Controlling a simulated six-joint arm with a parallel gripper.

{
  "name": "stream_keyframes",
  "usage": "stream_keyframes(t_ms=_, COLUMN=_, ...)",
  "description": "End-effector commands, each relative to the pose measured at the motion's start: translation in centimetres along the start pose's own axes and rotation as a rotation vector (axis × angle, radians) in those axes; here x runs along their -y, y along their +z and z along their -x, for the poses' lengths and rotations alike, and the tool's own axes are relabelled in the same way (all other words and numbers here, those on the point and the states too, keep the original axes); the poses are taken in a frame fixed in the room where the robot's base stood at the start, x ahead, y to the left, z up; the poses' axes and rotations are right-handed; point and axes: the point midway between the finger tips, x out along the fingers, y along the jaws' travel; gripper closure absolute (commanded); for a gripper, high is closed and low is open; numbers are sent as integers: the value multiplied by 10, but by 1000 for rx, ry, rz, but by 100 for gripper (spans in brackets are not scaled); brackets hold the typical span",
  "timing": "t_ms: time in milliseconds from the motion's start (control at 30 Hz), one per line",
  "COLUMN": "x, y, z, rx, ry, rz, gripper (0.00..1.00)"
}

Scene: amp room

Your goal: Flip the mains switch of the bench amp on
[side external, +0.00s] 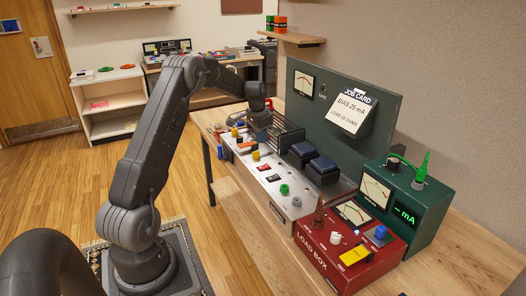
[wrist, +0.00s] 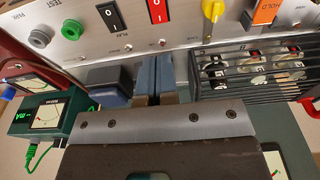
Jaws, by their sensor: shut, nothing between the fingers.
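The bench amp has a silver control panel (side external: 268,186) along the bench's front. It carries a black rocker (wrist: 111,17), which also shows in the side view (side external: 273,178), and a red rocker (wrist: 157,11), also in the side view (side external: 264,168). I cannot read which is the mains switch or how each is set. An orange HOLD tag (wrist: 265,12) hangs on the panel; whatever is behind it is hidden. My gripper (wrist: 155,80) is shut and empty, its blue fingers together behind the panel, apart from the rockers. In the side view my gripper (side external: 262,122) is above the amp's far end.
A yellow knob (wrist: 212,10) sits between the red rocker and the tag. A black tube cage (wrist: 250,75) and dark blue transformers (side external: 322,166) stand behind the panel. A red load box (side external: 335,262) and green meter box (side external: 418,225) stand nearer. A job card (side external: 350,112) hangs behind.

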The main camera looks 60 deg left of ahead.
Motion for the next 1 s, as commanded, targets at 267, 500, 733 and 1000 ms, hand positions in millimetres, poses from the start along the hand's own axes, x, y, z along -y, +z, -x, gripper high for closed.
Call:
stream_keyframes(t_ms=267, x=0, y=0, z=31, rx=-1, ry=-1, rz=0, gripper=100)
stream_keyframes(t_ms=500, x=0, y=0, z=33, rx=-1, ry=0, rz=0, gripper=100)
stream_keyframes(t_ms=733, x=0, y=-6, z=33, rx=1, ry=1, rz=-1, gripper=100)
stream_keyframes(t_ms=1000, x=-1, y=-9, z=34, rx=5, ry=4, rz=1, gripper=100)
